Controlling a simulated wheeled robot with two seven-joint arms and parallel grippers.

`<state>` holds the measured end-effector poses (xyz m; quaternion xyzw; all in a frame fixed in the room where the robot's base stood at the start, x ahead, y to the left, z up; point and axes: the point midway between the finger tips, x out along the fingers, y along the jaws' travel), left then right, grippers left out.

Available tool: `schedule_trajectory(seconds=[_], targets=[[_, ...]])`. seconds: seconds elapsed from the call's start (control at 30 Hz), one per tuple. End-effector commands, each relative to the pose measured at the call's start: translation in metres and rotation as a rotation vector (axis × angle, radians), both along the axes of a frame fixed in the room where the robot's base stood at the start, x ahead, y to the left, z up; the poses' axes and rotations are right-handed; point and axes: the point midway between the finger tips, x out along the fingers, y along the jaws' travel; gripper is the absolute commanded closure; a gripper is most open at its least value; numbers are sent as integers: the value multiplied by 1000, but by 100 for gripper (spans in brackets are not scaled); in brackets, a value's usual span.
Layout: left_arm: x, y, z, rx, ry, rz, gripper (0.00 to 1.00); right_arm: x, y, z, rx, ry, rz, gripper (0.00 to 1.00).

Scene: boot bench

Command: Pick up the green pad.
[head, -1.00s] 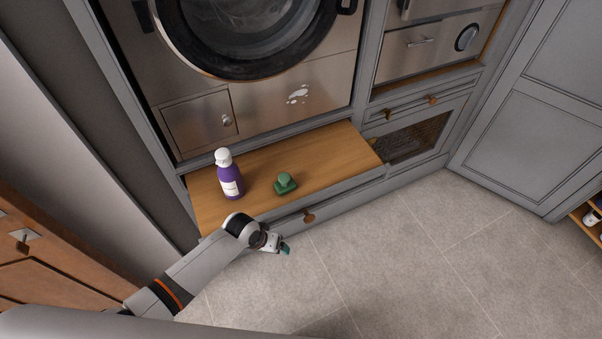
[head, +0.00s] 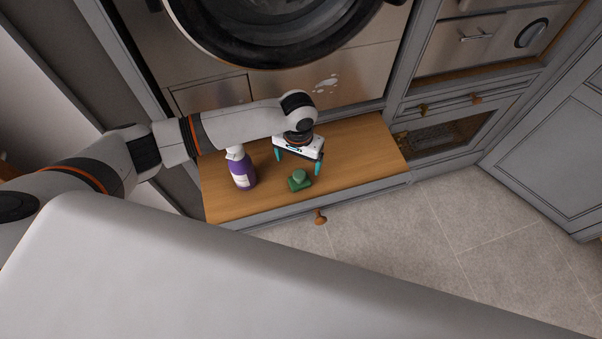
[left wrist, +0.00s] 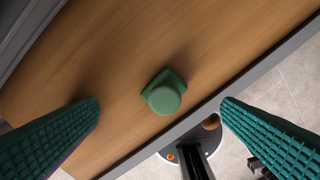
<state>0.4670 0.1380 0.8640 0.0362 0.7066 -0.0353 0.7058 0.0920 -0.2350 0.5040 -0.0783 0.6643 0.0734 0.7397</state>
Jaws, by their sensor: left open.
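The green pad (head: 299,181), a small square with a round knob on top, lies on the wooden bench near its front edge. It also shows in the left wrist view (left wrist: 164,92), between my fingers but apart from both. My left gripper (head: 299,163) is open and empty above the bench, just behind the pad in the head view. Its green ribbed fingertips (left wrist: 160,112) are spread wide in the left wrist view. My right gripper is not in view.
A purple bottle (head: 241,169) with a white top stands on the bench (head: 355,156) left of the pad, close under my left arm. A washing machine front (head: 275,30) rises behind the bench. A drawer knob (head: 320,217) sticks out in front. The bench's right part is clear.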

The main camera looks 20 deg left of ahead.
Motion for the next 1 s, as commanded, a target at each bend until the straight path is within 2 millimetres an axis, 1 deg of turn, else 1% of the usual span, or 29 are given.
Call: schedule_trajectory(seconds=[0.03, 0.1, 0.2, 0.27, 0.37, 0.43, 0.53, 0.6, 0.7, 0.93, 0.97, 1.0], targets=[[0, 0, -8, 1, 2, 1, 12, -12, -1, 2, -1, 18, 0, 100], [0, 0, -19, 0, 1, 1, 12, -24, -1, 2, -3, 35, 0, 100], [0, -1, -29, -1, -1, 0, 12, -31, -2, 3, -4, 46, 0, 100], [0, 0, -32, 0, -2, 0, 12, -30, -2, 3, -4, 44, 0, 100], [-2, -1, -39, 0, -1, -1, 12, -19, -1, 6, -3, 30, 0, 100], [-5, -3, -48, 0, 0, -1, 12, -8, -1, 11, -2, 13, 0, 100], [-8, -5, -64, 1, 0, -1, 12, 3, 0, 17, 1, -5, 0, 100], [-8, -5, -75, 0, -1, 0, 12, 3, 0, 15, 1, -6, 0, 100], [-8, -5, -83, 0, -2, 0, 12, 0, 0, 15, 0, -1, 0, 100], [-7, -4, -85, -1, -3, -1, 12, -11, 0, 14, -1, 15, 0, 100], [-7, -4, -85, -1, -3, -1, 14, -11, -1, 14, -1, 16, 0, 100], [-7, -4, -85, -1, -3, -1, 20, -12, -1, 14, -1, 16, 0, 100]])
